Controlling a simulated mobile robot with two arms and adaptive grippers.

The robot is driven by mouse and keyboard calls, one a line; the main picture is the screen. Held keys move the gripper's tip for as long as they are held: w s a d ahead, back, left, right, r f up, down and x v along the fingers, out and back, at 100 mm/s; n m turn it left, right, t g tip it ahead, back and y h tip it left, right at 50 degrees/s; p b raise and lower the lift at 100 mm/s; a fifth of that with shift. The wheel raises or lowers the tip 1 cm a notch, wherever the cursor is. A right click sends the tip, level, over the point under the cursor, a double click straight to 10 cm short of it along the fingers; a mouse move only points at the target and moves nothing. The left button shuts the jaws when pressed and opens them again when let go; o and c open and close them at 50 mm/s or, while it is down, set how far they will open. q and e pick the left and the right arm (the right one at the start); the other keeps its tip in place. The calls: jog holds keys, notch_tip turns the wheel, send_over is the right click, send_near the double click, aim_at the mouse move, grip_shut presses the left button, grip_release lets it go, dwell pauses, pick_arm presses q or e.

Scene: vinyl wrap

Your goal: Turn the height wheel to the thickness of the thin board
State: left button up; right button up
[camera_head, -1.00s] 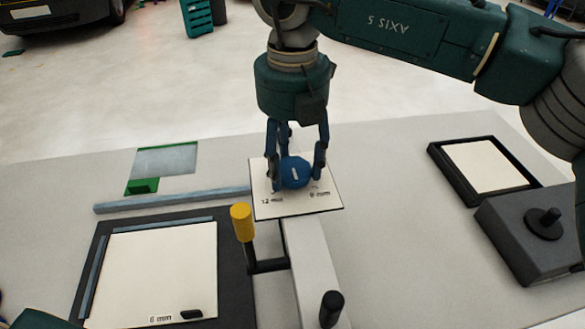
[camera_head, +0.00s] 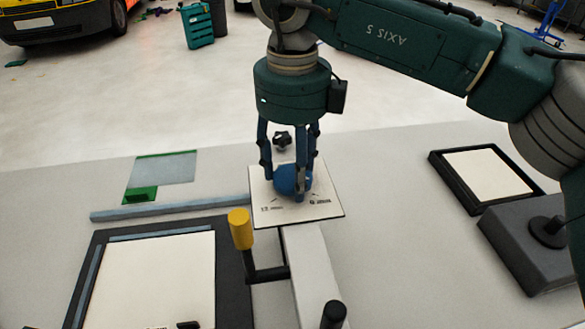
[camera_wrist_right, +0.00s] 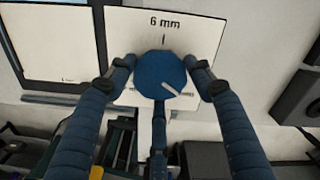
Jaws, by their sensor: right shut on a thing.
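The blue height wheel (camera_head: 291,180) sits on a white scale plate (camera_head: 325,208) in the middle of the table. My right gripper (camera_head: 291,187) comes down from above, its fingers shut around the wheel. In the right wrist view the wheel (camera_wrist_right: 160,75) shows a white pointer line toward the lower right; "6 mm" is printed at the plate's far edge. The pointer is hidden in the head view. A pale board (camera_head: 150,272) lies on a dark base at the left; its printed label is cut off there. My left gripper is out of view.
A yellow-topped lever (camera_head: 240,230) and a black knob (camera_head: 333,315) stand in front of the plate. A grey rail (camera_head: 165,209) and a green-edged sheet (camera_head: 165,170) lie at left. A black-framed pale panel (camera_head: 488,172) and a dark box (camera_head: 535,250) are at right.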

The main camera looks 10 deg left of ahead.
jog(key=n, duration=0.3)
jog(key=shift+r+n, duration=0.15)
jog(key=shift+n, duration=0.15)
jog(key=n, duration=0.3)
jog(key=shift+w+n+p, duration=0.1)
jog(key=shift+n+p, duration=0.2)
jog(key=n, duration=0.3)
jog(key=shift+n, duration=0.4)
jog(key=n, duration=0.3)
jog(key=shift+n+p, duration=0.3)
jog(key=shift+p, duration=0.1)
jog(key=n, duration=0.5)
jog(key=shift+p, duration=0.3)
jog(key=n, duration=0.4)
jog(key=shift+n, duration=0.3)
jog(key=o, duration=1.2)
jog(key=shift+c, duration=0.2)
